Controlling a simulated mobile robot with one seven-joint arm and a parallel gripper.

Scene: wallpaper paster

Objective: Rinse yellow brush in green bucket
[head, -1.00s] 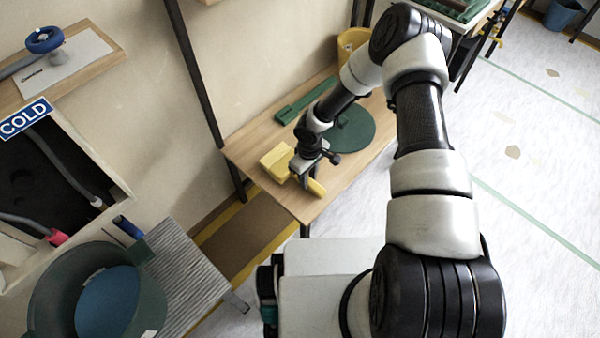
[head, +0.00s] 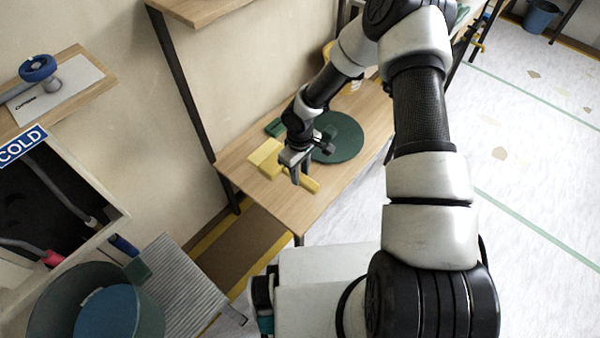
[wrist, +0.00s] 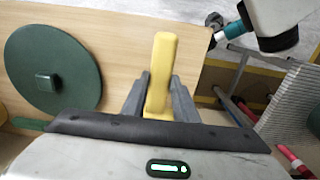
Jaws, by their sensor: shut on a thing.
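The yellow brush (head: 265,158) is in my gripper (head: 297,172), at the left end of the wooden table. Its broad block shows to the left of the fingers and its handle to the right. In the wrist view the yellow handle (wrist: 162,62) stands between the two grey fingers (wrist: 158,98), which are closed on it. I cannot tell whether the brush touches the tabletop. The green bucket (head: 48,298) stands at the lower left, apart from the brush, with a blue surface inside. The picture edge cuts off its bottom.
A green round disc (head: 342,138) lies on the wooden table (head: 255,190) behind my gripper. A grey ribbed stand (head: 185,290) is beside the bucket. A COLD sign (head: 22,146), a blue valve wheel (head: 38,67) and hoses are above the bucket. Open floor lies to the right.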

